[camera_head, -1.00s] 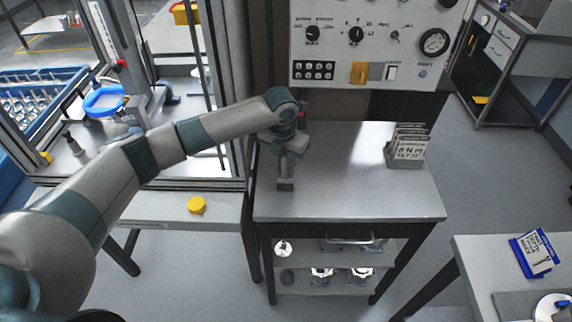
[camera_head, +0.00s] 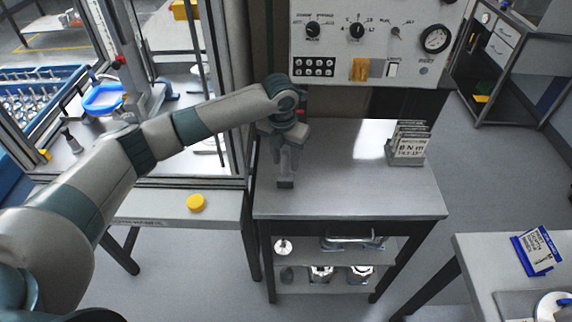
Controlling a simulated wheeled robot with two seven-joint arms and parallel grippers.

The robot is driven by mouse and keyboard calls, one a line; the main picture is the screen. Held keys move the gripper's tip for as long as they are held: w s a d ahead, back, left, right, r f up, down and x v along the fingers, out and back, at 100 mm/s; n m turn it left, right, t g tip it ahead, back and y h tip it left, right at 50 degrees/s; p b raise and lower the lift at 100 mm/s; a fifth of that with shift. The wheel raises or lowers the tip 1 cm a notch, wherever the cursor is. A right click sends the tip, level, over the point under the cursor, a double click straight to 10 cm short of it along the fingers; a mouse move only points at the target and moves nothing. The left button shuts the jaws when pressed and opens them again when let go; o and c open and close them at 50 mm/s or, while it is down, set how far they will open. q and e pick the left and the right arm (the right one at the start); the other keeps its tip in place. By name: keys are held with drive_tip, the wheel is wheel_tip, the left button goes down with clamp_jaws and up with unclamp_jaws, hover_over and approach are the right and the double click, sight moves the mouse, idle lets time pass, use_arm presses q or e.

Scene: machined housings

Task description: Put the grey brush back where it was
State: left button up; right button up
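My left arm reaches in from the left, and my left gripper (camera_head: 286,170) points down over the left part of the grey workbench top (camera_head: 345,200). A small grey block-like piece (camera_head: 286,184) shows at the gripper's lower end, at or just above the bench top. I cannot tell whether it is the grey brush or part of the fingers. The finger gap is too small and too hidden by the wrist to read. No brush can be clearly made out elsewhere. My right gripper is not in view.
A rack of marked plates (camera_head: 407,146) stands at the bench's back right. A control panel (camera_head: 375,45) hangs behind. A yellow round cap (camera_head: 196,203) sits on the ledge at left. Metal parts lie on the shelves below. The bench's middle and front are clear.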

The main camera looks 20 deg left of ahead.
use_arm(q)
drive_tip(key=r+b, duration=0.1)
drive_tip(key=r, duration=0.4)
drive_tip(key=s+r+b, duration=0.1)
drive_tip(key=r, duration=0.2)
drive_tip(key=shift+a+r+b, duration=0.1)
drive_tip(key=shift+b, duration=0.2)
drive_tip(key=shift+s+r, duration=0.1)
drive_tip(key=shift+r, duration=0.55)
